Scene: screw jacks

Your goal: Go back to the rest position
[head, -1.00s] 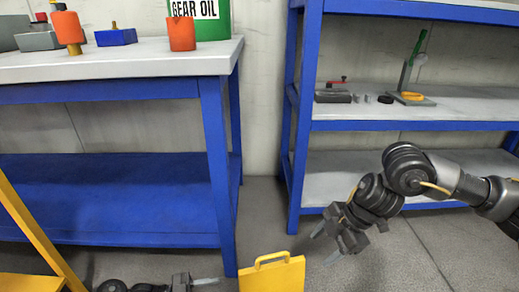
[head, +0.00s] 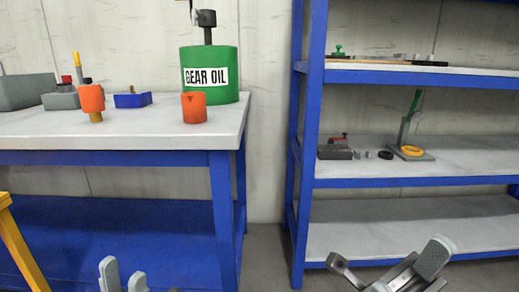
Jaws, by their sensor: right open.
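My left gripper (head: 124,281) shows at the bottom edge on the left, in front of the blue lower shelf of the workbench. Only the ends of its fingers show, and I cannot tell whether it is open or shut. My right gripper (head: 388,268) is at the bottom right, in front of the shelving unit, with its fingers spread apart and nothing between them. Most of both arms is below the picture.
A blue-framed workbench (head: 150,128) at left carries a green gear oil drum (head: 222,97), an orange cup (head: 194,107) and several small parts. A blue shelving unit (head: 304,165) at right holds small items. Part of a yellow frame (head: 18,240) stands at far left.

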